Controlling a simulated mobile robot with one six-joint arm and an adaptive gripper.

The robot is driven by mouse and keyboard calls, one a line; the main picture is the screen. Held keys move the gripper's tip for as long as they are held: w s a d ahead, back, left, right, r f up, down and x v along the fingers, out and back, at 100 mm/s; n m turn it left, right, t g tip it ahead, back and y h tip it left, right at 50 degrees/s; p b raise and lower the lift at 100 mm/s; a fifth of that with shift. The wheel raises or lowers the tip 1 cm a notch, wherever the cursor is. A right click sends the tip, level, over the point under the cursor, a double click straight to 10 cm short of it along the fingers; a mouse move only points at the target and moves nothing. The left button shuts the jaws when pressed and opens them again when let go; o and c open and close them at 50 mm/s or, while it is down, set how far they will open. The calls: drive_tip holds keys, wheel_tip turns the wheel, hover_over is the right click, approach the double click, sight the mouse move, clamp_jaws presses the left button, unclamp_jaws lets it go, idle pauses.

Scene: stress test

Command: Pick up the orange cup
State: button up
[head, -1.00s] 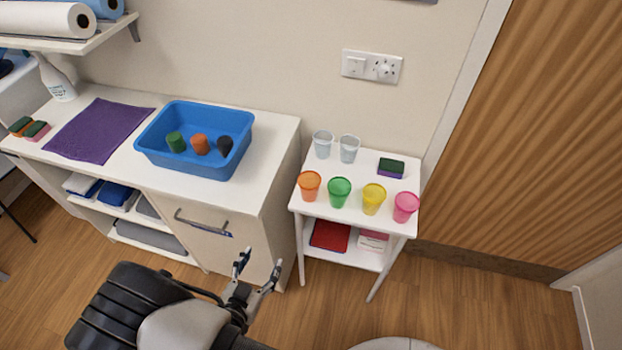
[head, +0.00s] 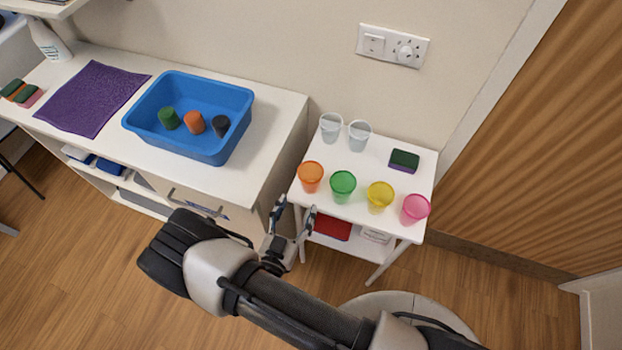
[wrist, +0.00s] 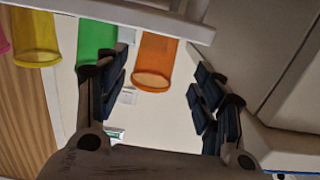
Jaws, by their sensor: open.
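The orange cup (head: 311,177) stands at the front left corner of the small white side table (head: 385,158), at the left end of a row of coloured cups. In the wrist view the orange cup (wrist: 155,62) appears between and beyond the two fingers. My gripper (head: 295,212) is open and empty in front of the table's left front edge, just short of the orange cup. It also shows in the wrist view (wrist: 160,100), fingers spread, with the left finger overlapping the green cup in the picture. Nothing touches the orange cup as far as I can see.
A green cup (head: 343,186) stands close right of the orange one, then a yellow cup (head: 380,196) and a pink cup (head: 415,208). Two clear cups (head: 331,126) stand behind. A sponge (head: 404,160) lies at the right. The cabinet (head: 235,185) is close on the left.

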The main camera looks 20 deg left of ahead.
sight(307, 189)
drive_tip(key=w, duration=0.4)
drive_tip(key=shift+w+d+f+b, duration=0.1)
drive_tip(key=shift+w+d+b, duration=0.15)
drive_tip(key=shift+w+b, duration=0.15)
drive_tip(key=w, duration=0.1)
drive_tip(key=w+b, duration=0.1)
drive_tip(key=w, duration=0.3)
drive_tip(key=shift+w+d, duration=0.15)
drive_tip(key=shift+d, duration=0.2)
drive_tip(key=shift+c, duration=0.3)
drive_tip(key=c, duration=0.5)
